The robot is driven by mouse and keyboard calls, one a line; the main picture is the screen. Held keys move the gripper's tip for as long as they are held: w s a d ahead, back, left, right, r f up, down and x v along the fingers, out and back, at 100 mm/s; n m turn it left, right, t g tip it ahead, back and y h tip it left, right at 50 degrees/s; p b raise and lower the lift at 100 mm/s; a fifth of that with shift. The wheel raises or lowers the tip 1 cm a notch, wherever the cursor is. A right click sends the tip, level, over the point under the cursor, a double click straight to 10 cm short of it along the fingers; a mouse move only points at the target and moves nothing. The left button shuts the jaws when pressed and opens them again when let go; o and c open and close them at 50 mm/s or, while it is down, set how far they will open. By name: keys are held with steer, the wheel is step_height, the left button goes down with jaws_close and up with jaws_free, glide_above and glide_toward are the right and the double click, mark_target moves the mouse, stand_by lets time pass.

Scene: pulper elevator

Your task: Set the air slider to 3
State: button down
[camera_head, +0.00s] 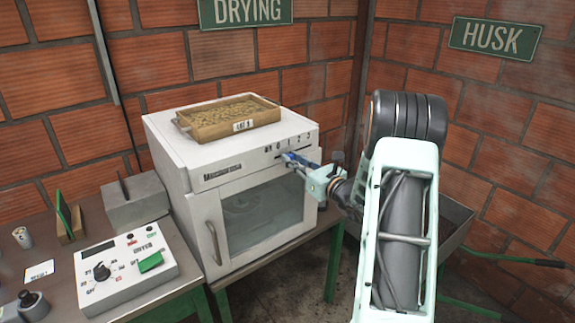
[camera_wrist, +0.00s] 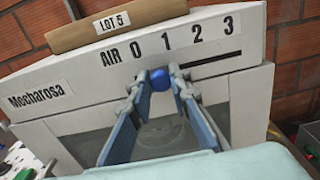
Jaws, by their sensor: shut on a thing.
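The air slider is a blue knob (camera_wrist: 159,80) on the sloped front panel of a white dryer (camera_head: 165,138). In the wrist view, the labels AIR, 0, 1, 2 and 3 run left to right above its dark slot (camera_wrist: 215,59). The knob sits below the 0 and 1 marks; its exact setting is hard to tell. The slot's bare part runs right, to below the 3. My gripper (camera_wrist: 160,74) is shut on the knob, one finger on each side. In the head view, my gripper (camera_head: 290,158) reaches the panel from the right and covers the knob.
A wooden tray (camera_head: 205,133) of beans, marked LOT 5, stands on the dryer. The dryer's glass door (camera_head: 262,213) is below the panel. A control box (camera_head: 128,268) with a dial and green switch is at left. A brick wall (camera_head: 300,77) stands behind.

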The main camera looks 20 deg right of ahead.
steer(key=b, duration=0.3)
glide_toward(309, 145)
steer(key=x, duration=0.5)
steer(key=shift+w+a+f, duration=0.1)
steer(key=c, duration=1.8)
jaws_free()
steer(key=shift+d, duration=0.25)
steer(key=shift+a, duration=0.1)
steer(key=v, duration=1.2)
